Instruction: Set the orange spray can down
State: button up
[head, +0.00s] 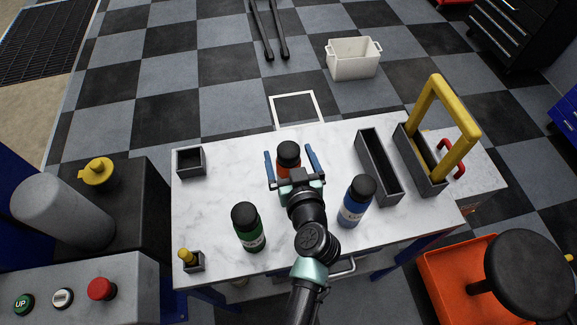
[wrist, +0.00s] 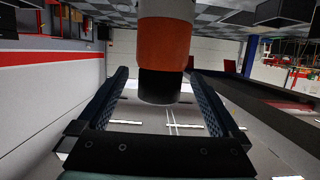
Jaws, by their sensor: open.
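The orange spray can (head: 288,170) with a black cap is upright at the middle of the far part of the white marble worktop (head: 235,178). Its base is hidden behind my gripper in the head view. My gripper (head: 289,151) is open, with one blue finger on each side of the can. In the wrist view the orange can (wrist: 164,46) is between the spread fingers of my gripper (wrist: 157,74), with a gap visible on both sides near the black cap.
A green can (head: 248,228) stands left of my arm and a blue can (head: 355,203) right of it. A small dark box (head: 191,162) is at the left. A long dark tray (head: 379,168) and a yellow-handled carrier (head: 425,165) are at the right. The left-middle worktop is clear.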

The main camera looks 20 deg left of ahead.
jog(key=shift+w+a+f, duration=0.15)
jog(key=shift+w+a, duration=0.15)
jog(key=shift+w, duration=0.05)
grip_shut()
dwell(0.3)
